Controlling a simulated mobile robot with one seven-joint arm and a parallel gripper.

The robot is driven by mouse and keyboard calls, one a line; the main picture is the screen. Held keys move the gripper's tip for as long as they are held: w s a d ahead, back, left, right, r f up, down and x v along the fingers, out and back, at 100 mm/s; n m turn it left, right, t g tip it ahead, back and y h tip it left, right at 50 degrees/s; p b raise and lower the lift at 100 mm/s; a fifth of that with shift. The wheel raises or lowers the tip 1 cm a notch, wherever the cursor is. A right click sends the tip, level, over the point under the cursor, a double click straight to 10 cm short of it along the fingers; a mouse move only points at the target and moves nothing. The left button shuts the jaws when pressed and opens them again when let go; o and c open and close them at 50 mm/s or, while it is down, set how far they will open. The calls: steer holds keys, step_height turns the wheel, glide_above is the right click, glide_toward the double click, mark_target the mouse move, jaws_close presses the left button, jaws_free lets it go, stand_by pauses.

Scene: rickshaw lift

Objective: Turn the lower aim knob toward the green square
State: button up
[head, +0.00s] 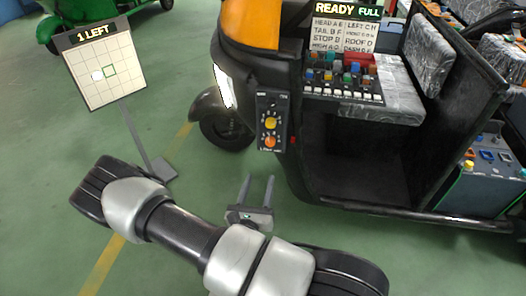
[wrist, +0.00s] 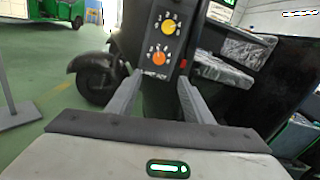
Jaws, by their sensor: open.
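The lower aim knob (head: 269,141) is orange and sits below a yellow knob (head: 270,123) on a black panel (head: 262,104) at the rickshaw's front. In the wrist view the orange knob (wrist: 159,59) and yellow knob (wrist: 168,26) show ahead of my fingers. A white grid board (head: 88,84) reading "1 LEFT" stands at the left; it carries a green square outline (head: 109,71) and a white spot (head: 97,75) just left of it. My gripper (head: 258,190) is open and empty, below and in front of the panel, apart from the knobs.
The rickshaw's black body (head: 365,165) fills the right, with a switch box (head: 342,85) and "READY FULL" sign (head: 348,10) on it. A front wheel (head: 226,130) is left of the panel. The board stands on a thin post (head: 137,140). The green floor (head: 50,170) at left is clear.

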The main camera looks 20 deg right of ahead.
mark_target(270, 143)
steer(key=b+x, duration=0.3)
steer(key=x, duration=1.4)
steer(key=shift+w+d, duration=0.15)
steer(key=shift+f, duration=0.1)
steer(key=c, duration=1.1)
steer(key=shift+o, duration=0.2)
steer(key=shift+p, duration=0.3)
steer(key=m+p, duration=0.2)
steer(key=m, duration=0.1)
steer(key=shift+p, duration=0.4)
steer(key=shift+m+p, duration=1)
steer(key=shift+m, duration=1.3)
steer(key=shift+f, duration=0.1)
